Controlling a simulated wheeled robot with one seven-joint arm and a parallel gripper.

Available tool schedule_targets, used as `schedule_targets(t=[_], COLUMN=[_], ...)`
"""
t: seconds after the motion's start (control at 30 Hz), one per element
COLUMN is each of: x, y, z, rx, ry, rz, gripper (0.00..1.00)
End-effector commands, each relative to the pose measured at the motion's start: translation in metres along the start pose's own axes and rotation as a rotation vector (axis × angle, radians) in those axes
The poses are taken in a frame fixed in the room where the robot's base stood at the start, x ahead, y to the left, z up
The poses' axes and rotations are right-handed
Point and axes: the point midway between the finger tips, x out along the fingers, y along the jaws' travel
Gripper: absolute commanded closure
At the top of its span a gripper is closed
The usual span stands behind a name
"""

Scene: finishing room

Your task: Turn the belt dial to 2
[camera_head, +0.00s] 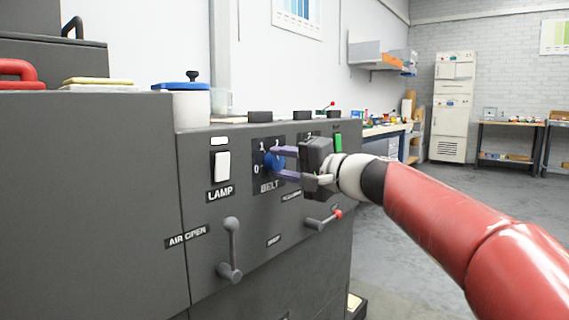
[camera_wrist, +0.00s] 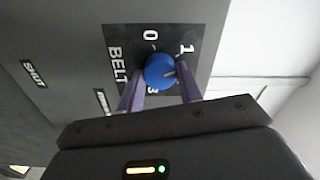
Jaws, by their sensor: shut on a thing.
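The blue belt dial (camera_head: 272,161) is on a dark plate lettered BELT on the front of the grey machine. It also shows in the wrist view (camera_wrist: 159,69), with 0 above it, 1 to its right and part of a 3 below. The 2 is not readable there; a finger may cover it. My gripper (camera_head: 280,164) is shut on the dial, one purple finger on each side, as the wrist view also shows (camera_wrist: 161,82). I cannot tell for certain which number the dial points to.
Left of the dial is a white LAMP switch (camera_head: 223,166). Below are a grey lever (camera_head: 231,250) and a red-tipped lever (camera_head: 324,220). A green switch (camera_head: 338,143) is at the right edge of the panel. Open floor (camera_head: 455,195) lies to the right.

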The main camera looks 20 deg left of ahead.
Motion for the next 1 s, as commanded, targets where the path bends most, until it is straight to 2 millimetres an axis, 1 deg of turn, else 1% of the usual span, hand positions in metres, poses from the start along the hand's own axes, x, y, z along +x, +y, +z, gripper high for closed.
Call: schedule_targets(t=[0.6,0.8,1.0], x=[-0.0003,-0.0003,-0.0004], y=[0.0002,0.0005,0.0012], z=[-0.0005,-0.0004,-0.0003], rx=[0.585,0.752,0.881], ry=[0.01,0.013,0.016], rz=[0.004,0.005,0.006], gripper=[0.87,0.87,0.87])
